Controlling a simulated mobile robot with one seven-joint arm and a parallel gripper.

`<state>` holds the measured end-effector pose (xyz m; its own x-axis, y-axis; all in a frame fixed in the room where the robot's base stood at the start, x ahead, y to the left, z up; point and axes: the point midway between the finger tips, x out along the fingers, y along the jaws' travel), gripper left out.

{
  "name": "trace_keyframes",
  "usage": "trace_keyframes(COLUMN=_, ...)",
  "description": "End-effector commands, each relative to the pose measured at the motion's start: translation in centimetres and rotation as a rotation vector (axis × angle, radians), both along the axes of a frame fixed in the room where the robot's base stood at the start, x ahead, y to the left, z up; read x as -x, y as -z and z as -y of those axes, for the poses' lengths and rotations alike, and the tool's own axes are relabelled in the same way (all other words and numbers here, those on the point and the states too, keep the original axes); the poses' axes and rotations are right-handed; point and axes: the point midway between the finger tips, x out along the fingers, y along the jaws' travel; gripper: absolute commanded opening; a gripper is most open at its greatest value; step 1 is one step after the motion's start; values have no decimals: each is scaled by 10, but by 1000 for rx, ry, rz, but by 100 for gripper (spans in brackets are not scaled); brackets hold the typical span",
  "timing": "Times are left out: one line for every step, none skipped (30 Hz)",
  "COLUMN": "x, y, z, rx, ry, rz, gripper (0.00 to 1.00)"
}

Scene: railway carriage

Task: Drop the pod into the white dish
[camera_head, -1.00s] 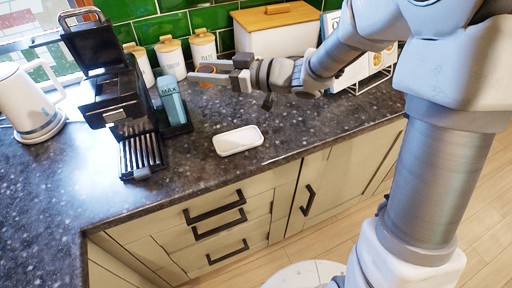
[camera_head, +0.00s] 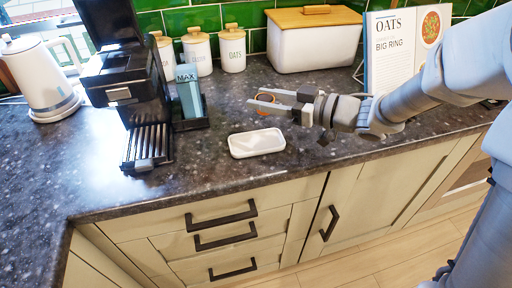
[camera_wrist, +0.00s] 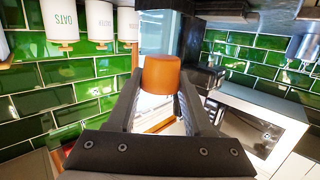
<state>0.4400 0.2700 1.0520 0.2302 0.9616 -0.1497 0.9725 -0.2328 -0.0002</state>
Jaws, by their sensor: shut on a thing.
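The pod (camera_head: 265,98) is a small orange-brown capsule held between my fingertips. It also shows in the wrist view (camera_wrist: 160,74), clasped near the finger ends. My gripper (camera_head: 262,102) is shut on it, reaching in from the right. The white dish (camera_head: 257,143) is a shallow rounded rectangle on the dark counter, near the front edge. It looks empty. In the head view the pod appears just above and behind the dish, clear of it; its exact height is hard to tell. I cannot make out the dish for certain in the wrist view.
A black coffee machine (camera_head: 122,85) and a blue-grey MAX container (camera_head: 188,92) stand left of the gripper. White canisters (camera_head: 233,50), a bread bin (camera_head: 315,45) and an OATS book (camera_head: 392,50) line the back. A kettle (camera_head: 40,75) stands far left.

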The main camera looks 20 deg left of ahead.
Motion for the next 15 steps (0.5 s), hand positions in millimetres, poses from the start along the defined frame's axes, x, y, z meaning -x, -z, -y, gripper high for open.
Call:
trace_keyframes(x=0, y=9, z=0, rx=0, ry=0, rz=0, gripper=0)
trace_keyframes(x=0, y=12, z=0, rx=0, ry=0, rz=1, gripper=0)
trace_keyframes(x=0, y=16, z=0, rx=0, ry=0, rz=0, gripper=0)
trace_keyframes(x=0, y=20, z=0, rx=0, ry=0, rz=1, gripper=0)
trace_keyframes(x=0, y=23, z=0, rx=0, ry=0, rz=1, gripper=0)
trace_keyframes(x=0, y=27, z=0, rx=0, ry=0, rz=1, gripper=0)
trace_keyframes(x=0, y=31, z=0, rx=0, ry=0, rz=1, gripper=0)
trace_keyframes(x=0, y=34, z=0, rx=0, ry=0, rz=1, gripper=0)
trace_keyframes(x=0, y=38, z=0, rx=0, ry=-1, rz=1, gripper=0)
trace_keyframes(x=0, y=40, z=0, rx=0, ry=-1, rz=1, gripper=0)
trace_keyframes(x=0, y=43, z=0, rx=0, ry=0, rz=1, gripper=0)
trace_keyframes(x=0, y=45, z=0, rx=0, ry=0, rz=1, gripper=0)
trace_keyframes(x=0, y=47, z=0, rx=0, ry=0, rz=1, gripper=0)
trace_keyframes(x=0, y=48, z=0, rx=0, ry=0, rz=1, gripper=0)
trace_keyframes(x=0, y=49, z=0, rx=0, ry=0, rz=1, gripper=0)
